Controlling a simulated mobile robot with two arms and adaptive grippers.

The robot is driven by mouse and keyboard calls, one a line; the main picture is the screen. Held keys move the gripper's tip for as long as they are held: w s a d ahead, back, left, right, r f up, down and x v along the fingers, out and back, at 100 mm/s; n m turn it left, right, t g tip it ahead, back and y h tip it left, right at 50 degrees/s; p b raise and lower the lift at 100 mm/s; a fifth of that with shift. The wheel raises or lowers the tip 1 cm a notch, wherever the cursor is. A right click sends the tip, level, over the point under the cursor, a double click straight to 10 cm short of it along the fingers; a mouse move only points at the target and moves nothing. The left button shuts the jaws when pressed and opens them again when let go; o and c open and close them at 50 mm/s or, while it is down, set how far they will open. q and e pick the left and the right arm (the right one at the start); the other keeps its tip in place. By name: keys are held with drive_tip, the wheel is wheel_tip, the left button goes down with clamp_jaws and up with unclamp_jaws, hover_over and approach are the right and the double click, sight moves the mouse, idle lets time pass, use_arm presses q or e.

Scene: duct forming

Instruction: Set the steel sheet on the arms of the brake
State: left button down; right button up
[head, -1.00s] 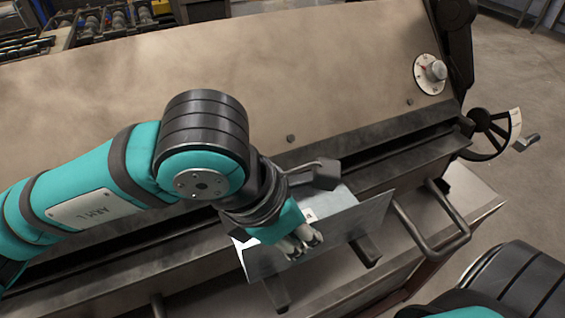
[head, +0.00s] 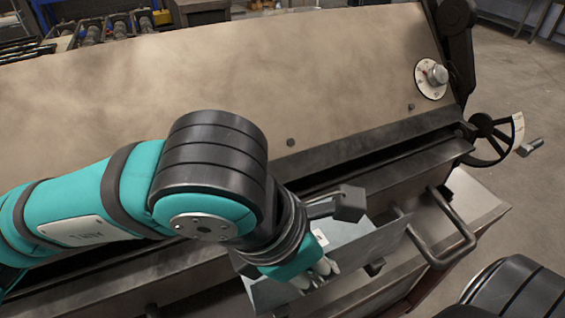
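The steel sheet (head: 368,247) is a thin grey plate in front of the brake (head: 200,85), lying slantwise along its front edge. My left gripper (head: 316,276) is at the sheet's near side, with its fingers closed at the sheet, and covers part of it. A dark support arm (head: 375,268) of the brake shows its end just below the sheet; the rest of the arms is hidden by the sheet and my arm. I cannot tell whether the sheet touches them. My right gripper is out of view; only part of my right arm shows at the bottom right.
A bent tubular handle (head: 452,245) sticks out to the right of the sheet. A handwheel (head: 490,138) and a dial (head: 432,78) are at the brake's right end. Open floor (head: 545,190) lies at the right.

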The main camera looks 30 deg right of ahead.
use_arm(q)
drive_tip(key=c, duration=2)
unclamp_jaws()
drive_tip(key=shift+f, duration=0.15)
drive_tip(key=o, duration=0.6)
drive_tip(key=v, duration=1.2)
